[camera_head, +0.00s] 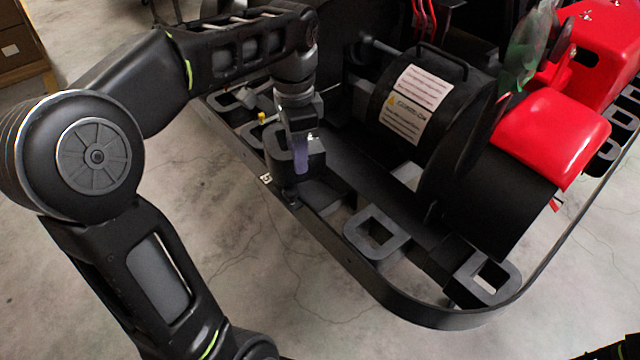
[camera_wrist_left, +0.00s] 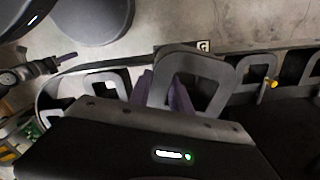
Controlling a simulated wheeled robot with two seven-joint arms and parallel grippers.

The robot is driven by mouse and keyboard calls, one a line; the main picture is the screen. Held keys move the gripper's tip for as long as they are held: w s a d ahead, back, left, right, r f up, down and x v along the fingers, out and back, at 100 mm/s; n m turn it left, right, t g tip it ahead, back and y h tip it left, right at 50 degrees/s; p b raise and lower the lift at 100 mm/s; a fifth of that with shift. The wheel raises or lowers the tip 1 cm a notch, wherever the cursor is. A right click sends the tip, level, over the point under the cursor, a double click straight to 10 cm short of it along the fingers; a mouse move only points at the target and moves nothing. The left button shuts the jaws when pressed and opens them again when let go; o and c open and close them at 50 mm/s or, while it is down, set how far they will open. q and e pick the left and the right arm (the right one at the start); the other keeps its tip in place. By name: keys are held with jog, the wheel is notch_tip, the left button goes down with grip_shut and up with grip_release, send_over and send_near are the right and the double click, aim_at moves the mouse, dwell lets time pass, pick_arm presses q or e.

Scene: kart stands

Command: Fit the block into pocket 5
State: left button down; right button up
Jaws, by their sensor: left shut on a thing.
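My left gripper (camera_head: 301,153) reaches down over the near-left rail of the kart frame. Its purple fingers are shut on one side of a hollow grey block (camera_wrist_left: 222,72), which looks like a rounded square ring. In the left wrist view the left gripper (camera_wrist_left: 162,92) has that side between its fingers, and the block appears larger than the other rings. In the head view the block (camera_head: 275,143) is partly hidden by the fingers. I cannot tell whether it touches the rail. No pocket number is readable, so I cannot tell which is pocket 5.
Similar grey rings sit along the black rail, one at the front (camera_head: 376,247) and one at the front corner (camera_head: 487,293). A yellow pin (camera_wrist_left: 273,84) stands beside the block. A black drum (camera_head: 440,68) with a label and a red seat-like part (camera_head: 550,135) stand behind. The floor outside is clear.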

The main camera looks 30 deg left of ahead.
pick_arm(q)
jog(key=shift+s+r, duration=0.1)
jog(key=shift+w+d+r, duration=0.1)
jog(key=shift+w+r, duration=0.2)
jog(key=w+d+r+n+p, duration=0.1)
jog(key=w+r+n+p, duration=0.2)
jog(key=w+n, duration=0.1)
jog(key=shift+w+d+r+p, duration=0.35)
jog(key=shift+w+d+p, duration=0.05)
jog(key=shift+w, duration=0.35)
